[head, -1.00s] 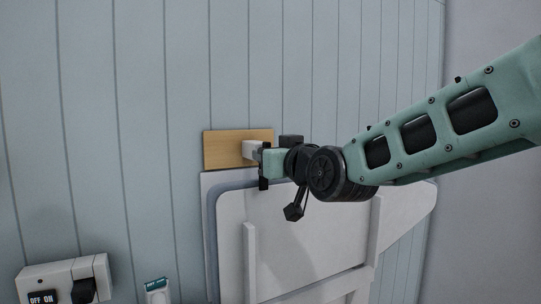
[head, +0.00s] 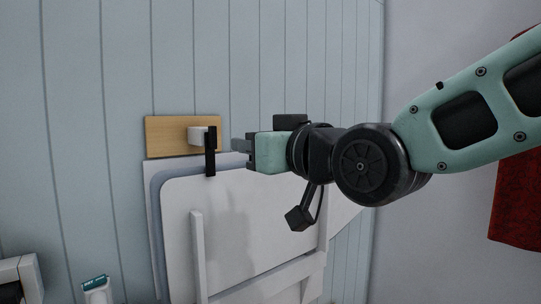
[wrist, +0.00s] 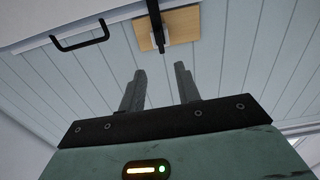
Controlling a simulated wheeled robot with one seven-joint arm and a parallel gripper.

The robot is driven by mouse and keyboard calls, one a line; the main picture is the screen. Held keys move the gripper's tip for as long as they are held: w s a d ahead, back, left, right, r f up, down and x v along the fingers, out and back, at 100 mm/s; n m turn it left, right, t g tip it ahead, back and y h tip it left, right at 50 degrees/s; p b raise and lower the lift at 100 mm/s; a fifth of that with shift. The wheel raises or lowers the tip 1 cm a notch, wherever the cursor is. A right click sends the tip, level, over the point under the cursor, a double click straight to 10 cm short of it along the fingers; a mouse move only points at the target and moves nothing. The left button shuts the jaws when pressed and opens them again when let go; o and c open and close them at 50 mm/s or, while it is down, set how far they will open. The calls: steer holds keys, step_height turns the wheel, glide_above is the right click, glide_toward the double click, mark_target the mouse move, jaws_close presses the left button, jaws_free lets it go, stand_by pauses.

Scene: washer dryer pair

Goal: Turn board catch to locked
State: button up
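The board catch is a wooden plate (head: 165,137) on the wall with a white block (head: 196,135) and a black lever (head: 210,153). The lever hangs straight down, its lower end in front of the top edge of the white folded board (head: 260,205). My gripper (head: 238,149) is just right of the lever, apart from it. In the wrist view, my gripper (wrist: 159,82) has its two fingers spread with nothing between them. The lever (wrist: 158,22) and wooden plate (wrist: 184,28) show beyond the fingertips.
A black bar handle (wrist: 80,38) on a white surface shows at upper left in the wrist view. A small teal-topped white item (head: 96,286) and a white fixture (head: 20,280) are at lower left. A red cloth (head: 512,190) hangs at far right.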

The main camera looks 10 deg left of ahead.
steer(key=v, duration=0.3)
steer(key=shift+s+d, duration=0.25)
steer(key=s+d+f+m+g+h+p, duration=0.1)
steer(key=s+d+f+g+h, duration=0.2)
steer(key=f, duration=0.5)
steer(key=s+d+f+m+g+h+p, duration=0.1)
steer(key=s+d+f+g+h+p, duration=0.1)
steer(key=d+f+h, duration=0.35)
steer(key=s+d+f+g+h+p, duration=0.2)
steer(key=s+d+f+g+h, duration=0.2)
steer(key=s+d+f, duration=0.7)
steer(key=s+d+g, duration=0.2)
steer(key=s+d, duration=0.1)
steer(key=shift+f+m+g+h, duration=0.3)
steer(key=shift+f+h, duration=0.05)
steer(key=shift+f, duration=0.05)
steer(key=shift+d, duration=0.1)
